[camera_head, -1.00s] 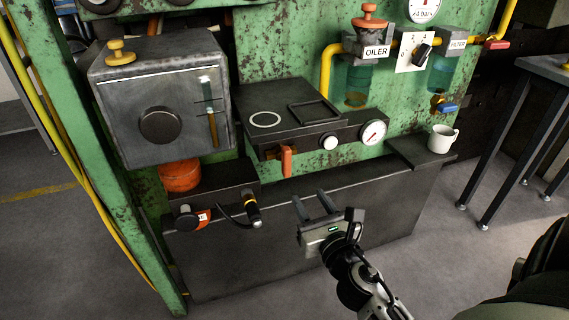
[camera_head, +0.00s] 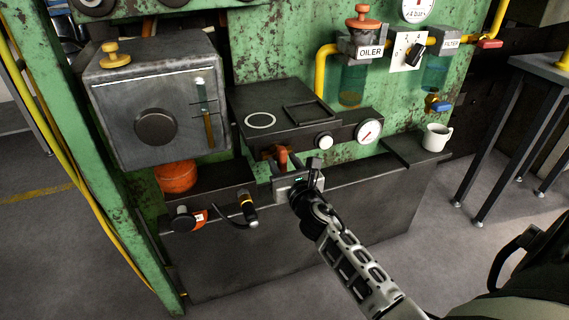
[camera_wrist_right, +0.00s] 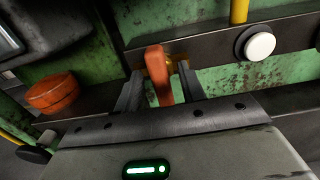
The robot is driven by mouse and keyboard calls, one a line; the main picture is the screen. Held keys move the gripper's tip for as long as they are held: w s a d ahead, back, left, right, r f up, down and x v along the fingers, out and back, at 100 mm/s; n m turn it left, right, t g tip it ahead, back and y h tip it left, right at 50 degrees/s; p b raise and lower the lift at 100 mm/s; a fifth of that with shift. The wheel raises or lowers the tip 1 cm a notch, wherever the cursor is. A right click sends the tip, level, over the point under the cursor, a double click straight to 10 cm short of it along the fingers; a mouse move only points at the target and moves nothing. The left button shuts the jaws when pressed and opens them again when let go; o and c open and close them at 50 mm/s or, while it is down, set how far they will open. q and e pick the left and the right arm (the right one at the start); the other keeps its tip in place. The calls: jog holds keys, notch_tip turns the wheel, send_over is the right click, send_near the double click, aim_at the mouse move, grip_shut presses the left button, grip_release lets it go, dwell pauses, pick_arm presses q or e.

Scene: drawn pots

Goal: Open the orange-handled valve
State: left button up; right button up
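The orange-handled valve (camera_head: 283,156) is on the front of the dark panel below the flat stove-like top. Its orange lever hangs down from a brass body in the right wrist view (camera_wrist_right: 158,70). My right gripper (camera_head: 286,164) is open in front of the valve. In the right wrist view its two fingers (camera_wrist_right: 160,88) stand apart, one on each side of the lever. A gap shows between the lever and the left finger; whether the right finger touches it I cannot tell. My left gripper is not in view.
A white knob (camera_head: 324,142) and a gauge (camera_head: 368,131) sit right of the valve. A red-orange round container (camera_head: 176,177) is at left under a grey box (camera_head: 160,105). A white mug (camera_head: 436,138) stands on the right shelf. A cable end (camera_head: 247,207) hangs at lower left.

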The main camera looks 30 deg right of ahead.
grip_shut()
jog(key=m, duration=0.5)
jog(key=shift+d, duration=0.2)
jog(key=m, duration=0.8)
jog(key=m+p, duration=0.1)
jog(key=m, duration=0.3)
jog(key=shift+s+d+f+m, duration=0.15)
jog(key=shift+d+f+m, duration=0.1)
jog(key=shift+f+m, duration=0.15)
